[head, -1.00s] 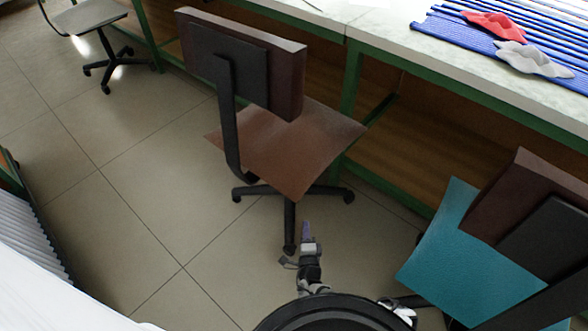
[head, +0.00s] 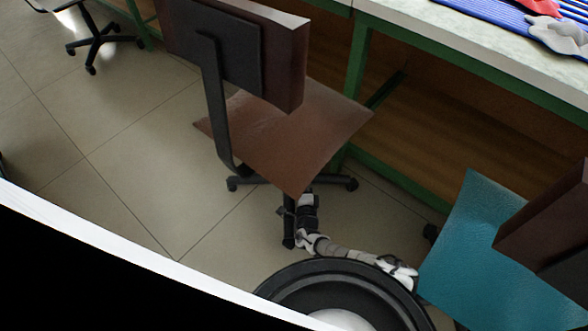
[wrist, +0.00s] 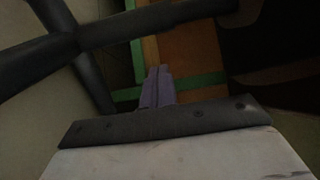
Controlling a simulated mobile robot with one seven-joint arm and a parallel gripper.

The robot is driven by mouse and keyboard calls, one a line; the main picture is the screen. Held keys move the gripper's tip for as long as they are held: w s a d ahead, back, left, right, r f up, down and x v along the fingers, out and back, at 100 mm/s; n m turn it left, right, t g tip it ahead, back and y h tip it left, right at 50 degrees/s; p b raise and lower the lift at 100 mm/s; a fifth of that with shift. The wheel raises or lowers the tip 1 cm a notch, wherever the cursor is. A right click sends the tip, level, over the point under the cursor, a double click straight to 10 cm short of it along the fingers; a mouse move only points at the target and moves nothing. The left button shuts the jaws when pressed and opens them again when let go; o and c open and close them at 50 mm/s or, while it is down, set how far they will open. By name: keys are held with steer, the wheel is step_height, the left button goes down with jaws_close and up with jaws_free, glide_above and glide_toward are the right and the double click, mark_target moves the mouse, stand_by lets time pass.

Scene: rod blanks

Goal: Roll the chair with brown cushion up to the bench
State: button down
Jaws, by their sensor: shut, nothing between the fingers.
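The chair with the brown cushion (head: 290,130) stands in the middle of the head view, its dark backrest (head: 235,50) toward me and its seat beside the bench. Its black wheeled base (head: 240,183) is on the floor. The bench (head: 480,55) has a pale top and green legs. My gripper is low by the front of the chair, mostly hidden under the seat edge in the head view. In the wrist view its purple fingers (wrist: 157,88) are together and empty, with dark base legs (wrist: 90,45) close by at upper left.
A chair with a teal seat (head: 480,245) stands at the right, close to my arm. Another chair (head: 95,40) stands at the far left. Red and grey cloths and a blue ribbed mat (head: 490,12) lie on the bench. Tiled floor is clear at the left.

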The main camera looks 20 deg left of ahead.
steer(key=w+a+b, duration=0.5)
steer(key=shift+w+a, duration=0.25)
steer(key=shift+w, duration=0.1)
steer(key=shift+w+a+p, duration=0.1)
steer(key=shift+w+a, duration=0.15)
steer(key=shift+a, duration=0.45)
steer(key=shift+w+a+p, duration=0.1)
steer(key=shift+w+a, duration=0.2)
steer(key=shift+a, duration=0.45)
steer(key=shift+w+a+p, duration=0.1)
steer(key=shift+w+a, duration=0.15)
steer(key=shift+a, duration=0.45)
steer(key=shift+d, duration=0.1)
